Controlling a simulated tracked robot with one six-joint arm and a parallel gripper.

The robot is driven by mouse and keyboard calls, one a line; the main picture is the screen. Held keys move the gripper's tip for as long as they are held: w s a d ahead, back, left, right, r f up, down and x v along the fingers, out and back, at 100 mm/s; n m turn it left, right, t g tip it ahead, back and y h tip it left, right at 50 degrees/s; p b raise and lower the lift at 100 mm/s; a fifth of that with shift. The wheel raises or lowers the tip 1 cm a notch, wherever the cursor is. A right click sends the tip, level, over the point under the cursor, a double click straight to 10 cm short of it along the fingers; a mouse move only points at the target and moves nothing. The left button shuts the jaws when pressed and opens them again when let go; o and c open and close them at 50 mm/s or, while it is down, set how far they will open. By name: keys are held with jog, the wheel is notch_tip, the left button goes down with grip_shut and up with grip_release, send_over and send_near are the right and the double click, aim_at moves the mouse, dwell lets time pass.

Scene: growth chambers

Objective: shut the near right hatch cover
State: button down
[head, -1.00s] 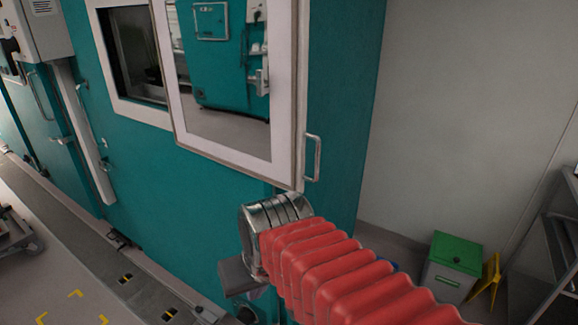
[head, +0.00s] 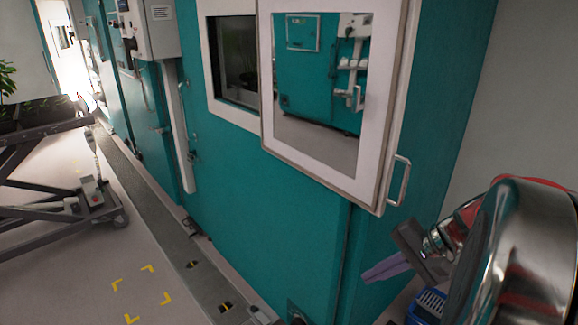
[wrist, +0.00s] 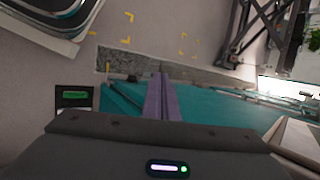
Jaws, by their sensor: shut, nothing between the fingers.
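The hatch cover (head: 390,110) is a white-framed panel with a mirror-like pane and a silver bar handle (head: 399,180) at its lower right. It stands swung out from the teal chamber wall (head: 280,215), overlapping the right part of the dark hatch opening (head: 233,65) in its white frame. My gripper (head: 370,275) shows at the lower right of the head view, below the handle and apart from it. Its purple-grey fingers are together and empty. The wrist view also shows the closed fingers (wrist: 160,97); the handle cannot be made out there.
A dark trolley (head: 45,150) stands on the floor at the left. A control box (head: 152,30) juts from the wall left of the hatch. A blue crate (head: 428,305) sits low at the right. The floor with yellow marks (head: 140,290) is clear.

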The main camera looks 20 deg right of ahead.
aim_at(371, 186)
jog(key=w+d+r+t+y, duration=0.1)
jog(key=w+d+r+t, duration=0.1)
jog(key=d+r+t, duration=0.3)
jog(key=w+d+r+t+y, duration=0.1)
jog(key=d+r+t+y, duration=0.1)
jog(key=d+r+t, duration=0.3)
jog(key=d+r, duration=0.3)
jog(key=r, duration=0.2)
jog(key=shift+w+r+n+y, duration=0.2)
jog(key=shift+w+n+y, duration=0.1)
jog(key=shift+w+n, duration=0.1)
jog(key=shift+w+d, duration=0.1)
jog(key=shift+w+a, duration=1.2)
jog(key=shift+a, duration=0.3)
jog(key=shift+w+a, duration=1.25)
jog(key=shift+a, duration=0.25)
jog(key=shift+w+a, duration=1.2)
jog(key=shift+a, duration=0.3)
jog(key=shift+s, duration=0.1)
